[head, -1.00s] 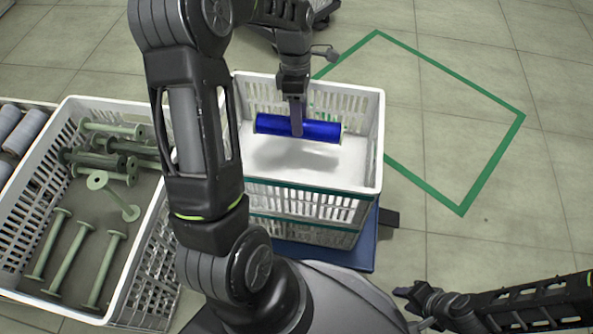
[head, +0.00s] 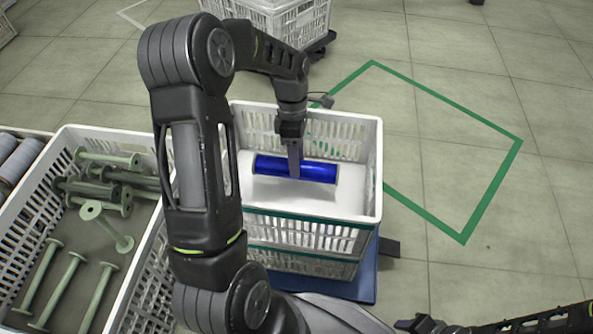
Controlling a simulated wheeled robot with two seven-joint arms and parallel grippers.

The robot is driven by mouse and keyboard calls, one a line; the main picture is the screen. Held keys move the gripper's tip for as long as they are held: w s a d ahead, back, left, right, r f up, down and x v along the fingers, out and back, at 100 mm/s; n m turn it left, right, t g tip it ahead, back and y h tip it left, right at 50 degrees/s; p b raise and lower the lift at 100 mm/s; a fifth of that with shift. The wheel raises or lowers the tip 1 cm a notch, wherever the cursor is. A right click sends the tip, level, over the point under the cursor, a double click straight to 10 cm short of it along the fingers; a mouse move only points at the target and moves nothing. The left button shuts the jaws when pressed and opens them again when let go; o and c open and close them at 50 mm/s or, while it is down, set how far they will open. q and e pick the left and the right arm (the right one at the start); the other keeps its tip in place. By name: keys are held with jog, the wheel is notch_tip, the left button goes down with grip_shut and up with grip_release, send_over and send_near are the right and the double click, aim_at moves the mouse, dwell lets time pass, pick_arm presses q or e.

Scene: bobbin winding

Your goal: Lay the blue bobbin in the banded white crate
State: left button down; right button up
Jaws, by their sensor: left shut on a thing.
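The blue bobbin (head: 318,172) lies level, left to right, inside the banded white crate (head: 375,190), close above or on its white floor; I cannot tell which. My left gripper (head: 294,165) reaches down into the crate from the back and is shut on the blue bobbin near its middle. The crate has a green band below its rim and stands on a blue base. My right gripper (head: 420,325) is partly seen at the bottom edge, and its jaws are not clear.
A white crate (head: 140,270) at left holds several green empty spools. Grey rolls (head: 18,160) lie beyond it. Another white crate (head: 300,25) stands at the back. A green-outlined floor area (head: 430,150) at right is empty.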

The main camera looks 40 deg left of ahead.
pick_arm(q)
notch_tip(320, 180, down, 5)
jog(key=shift+r+b, duration=0.1)
jog(key=shift+b, duration=0.9)
jog(key=c, duration=0.7)
grip_release()
jog(key=shift+p+v, duration=2.55)
jog(key=shift+v, duration=3.5)
